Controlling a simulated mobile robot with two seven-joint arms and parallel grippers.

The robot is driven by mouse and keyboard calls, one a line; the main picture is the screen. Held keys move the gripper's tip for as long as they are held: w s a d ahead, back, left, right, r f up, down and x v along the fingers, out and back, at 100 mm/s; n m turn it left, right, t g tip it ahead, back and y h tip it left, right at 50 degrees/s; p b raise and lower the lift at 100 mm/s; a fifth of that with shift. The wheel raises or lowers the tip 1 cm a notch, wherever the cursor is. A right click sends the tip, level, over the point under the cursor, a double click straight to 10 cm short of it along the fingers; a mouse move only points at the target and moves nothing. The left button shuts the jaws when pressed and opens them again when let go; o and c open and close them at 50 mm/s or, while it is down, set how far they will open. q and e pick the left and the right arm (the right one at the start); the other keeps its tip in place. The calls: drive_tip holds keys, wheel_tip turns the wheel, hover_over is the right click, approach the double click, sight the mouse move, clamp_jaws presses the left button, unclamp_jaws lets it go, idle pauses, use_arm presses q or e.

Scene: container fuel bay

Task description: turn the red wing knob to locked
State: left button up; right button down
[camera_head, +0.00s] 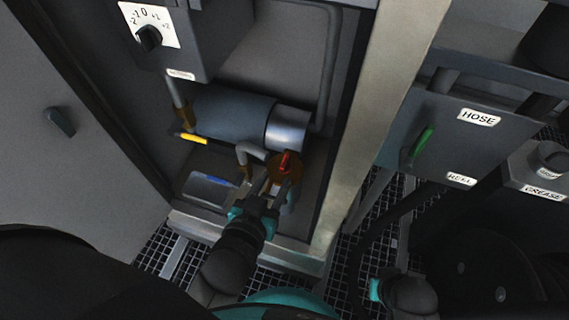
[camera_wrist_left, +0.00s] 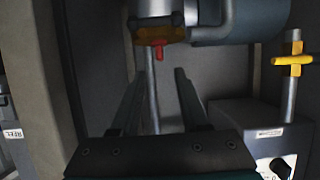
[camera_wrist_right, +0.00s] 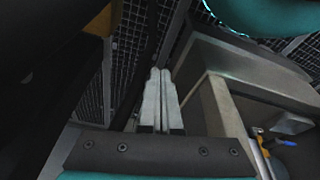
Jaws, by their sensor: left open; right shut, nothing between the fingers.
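The red wing knob (camera_head: 285,162) sits on a round orange-brown body (camera_head: 276,174) at the end of the pipework in the open cabinet. In the left wrist view the red knob (camera_wrist_left: 158,53) points down from a yellow-orange flange (camera_wrist_left: 160,34). My left gripper (camera_head: 274,184) is open and reaches toward it from the front. In the left wrist view its fingers (camera_wrist_left: 159,74) stand apart, with the knob beyond the tips and between their lines; no contact shows. My right gripper (camera_wrist_right: 160,72) is shut and empty, away from the knob over the grating.
A grey cylinder (camera_head: 232,112) with a yellow-handled valve (camera_head: 194,138) lies behind the knob. A blue handle (camera_head: 211,180) is low left. A dial box (camera_head: 149,39) hangs above. A pale post (camera_head: 375,125) stands right, beside the hose panel with a green handle (camera_head: 422,142).

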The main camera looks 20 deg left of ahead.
sight(284, 164)
use_arm(q)
drive_tip(key=b+x, duration=0.2)
drive_tip(key=x, duration=0.4)
drive_tip(key=shift+w+f, duration=0.25)
drive_tip(key=shift+w, duration=0.05)
drive_tip(key=shift+w+f+b, duration=0.2)
drive_tip(key=shift+w+b, duration=0.3)
drive_tip(key=shift+w, duration=0.2)
use_arm(e)
wheel_tip(284, 164, up, 7)
drive_tip(key=w+t, duration=0.1)
drive_tip(key=w, duration=0.1)
drive_tip(key=shift+a, duration=0.1)
use_arm(q)
clamp_jaws()
